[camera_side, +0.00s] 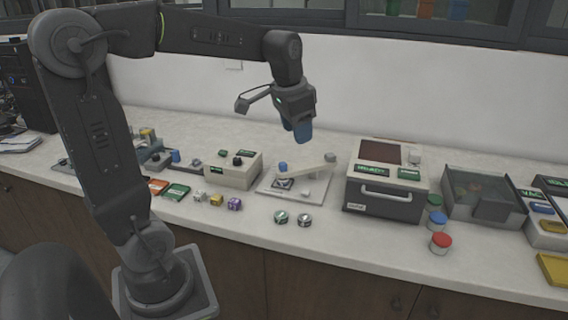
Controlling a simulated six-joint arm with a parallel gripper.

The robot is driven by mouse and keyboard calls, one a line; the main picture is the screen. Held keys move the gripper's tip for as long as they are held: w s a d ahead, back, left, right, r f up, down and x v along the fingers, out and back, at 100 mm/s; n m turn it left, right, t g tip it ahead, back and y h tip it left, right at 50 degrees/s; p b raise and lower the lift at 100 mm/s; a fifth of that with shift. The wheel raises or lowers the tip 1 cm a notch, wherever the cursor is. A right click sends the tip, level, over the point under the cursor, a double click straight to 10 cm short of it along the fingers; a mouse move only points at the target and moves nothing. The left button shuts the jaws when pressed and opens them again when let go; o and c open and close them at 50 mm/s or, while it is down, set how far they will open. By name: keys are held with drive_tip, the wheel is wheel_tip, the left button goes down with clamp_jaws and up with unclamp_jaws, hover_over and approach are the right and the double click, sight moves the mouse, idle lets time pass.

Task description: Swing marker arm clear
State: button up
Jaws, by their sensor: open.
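The marker arm (307,170) is a slim pale bar on a small flat station with a light base plate (318,188). It reaches from a grey knob (330,157) at its right end toward a blue knob (283,166) at its left. It lies over the plate, above a dark square piece (284,184). My gripper (302,137) hangs above and behind the marker arm, apart from it, with blue fingers pointing down. The fingers are open, and I see nothing between them. The fingers overlap in this view, so their gap is hard to see.
A grey box labelled "REJECT" (384,202) stands close on the right. A beige control box (233,172) stands on the left. The wall is behind.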

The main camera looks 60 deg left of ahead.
drive_tip(key=w+a+f+g, duration=0.15)
drive_tip(key=w+a, duration=0.25)
drive_tip(key=a, duration=0.4)
drive_tip(key=g+h, duration=0.1)
approach(283, 163)
wheel_tip(283, 163, down, 10)
drive_tip(key=shift+r, duration=0.1)
clamp_jaws()
